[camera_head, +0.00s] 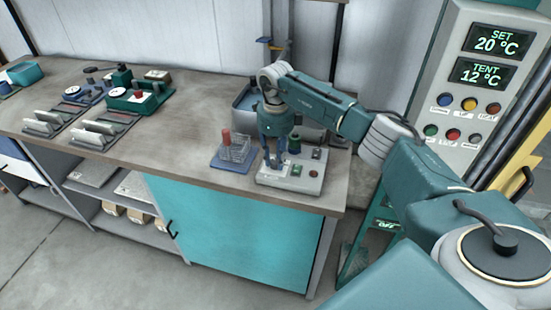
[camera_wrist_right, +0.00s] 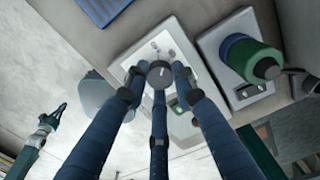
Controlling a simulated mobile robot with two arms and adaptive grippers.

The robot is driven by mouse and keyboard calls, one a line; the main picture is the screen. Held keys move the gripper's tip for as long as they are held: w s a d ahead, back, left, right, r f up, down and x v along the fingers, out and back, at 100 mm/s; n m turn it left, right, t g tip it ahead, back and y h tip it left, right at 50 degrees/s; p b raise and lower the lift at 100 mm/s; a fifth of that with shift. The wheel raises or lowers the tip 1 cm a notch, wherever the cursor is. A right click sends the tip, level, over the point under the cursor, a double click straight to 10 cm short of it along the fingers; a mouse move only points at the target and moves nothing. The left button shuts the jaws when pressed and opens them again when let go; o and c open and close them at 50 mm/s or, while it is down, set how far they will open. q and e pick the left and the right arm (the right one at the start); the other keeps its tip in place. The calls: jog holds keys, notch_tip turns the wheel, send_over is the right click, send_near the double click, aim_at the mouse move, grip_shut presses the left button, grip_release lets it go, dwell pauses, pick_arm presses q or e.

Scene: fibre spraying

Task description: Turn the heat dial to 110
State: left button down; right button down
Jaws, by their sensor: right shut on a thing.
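The heat dial (camera_wrist_right: 159,72) is a small round grey knob with a pale pointer line on the white control box (camera_head: 290,180) at the bench's right end. My right gripper (camera_head: 274,160) points down over the box, and its dark blue fingers close around the dial in the right wrist view (camera_wrist_right: 158,85). The fingers hide the dial in the head view. The display (camera_head: 492,42) on the tall panel reads SET 20 °C, and the one below (camera_head: 485,73) reads TENT 12 °C. A teal and grey jointed part, apparently my left gripper (camera_wrist_right: 52,118), shows small at left in the wrist view.
A wire rack (camera_head: 235,149) with a red-topped item stands on a blue tray just left of the box. A green-topped cylinder (camera_head: 295,143) stands close behind the box. Fixtures and trays (camera_head: 130,97) occupy the bench's left part; its middle is clear.

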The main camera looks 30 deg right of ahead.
aim_at(276, 161)
jog(key=m, duration=0.6)
jog(key=shift+d, duration=0.1)
jog(key=m, duration=0.6)
jog(key=shift+m, duration=0.3)
dwell(0.3)
jog(key=c, duration=1.4)
grip_release()
jog(key=shift+r, duration=0.2)
notch_tip(276, 161, up, 12)
jog(key=shift+f, duration=0.15)
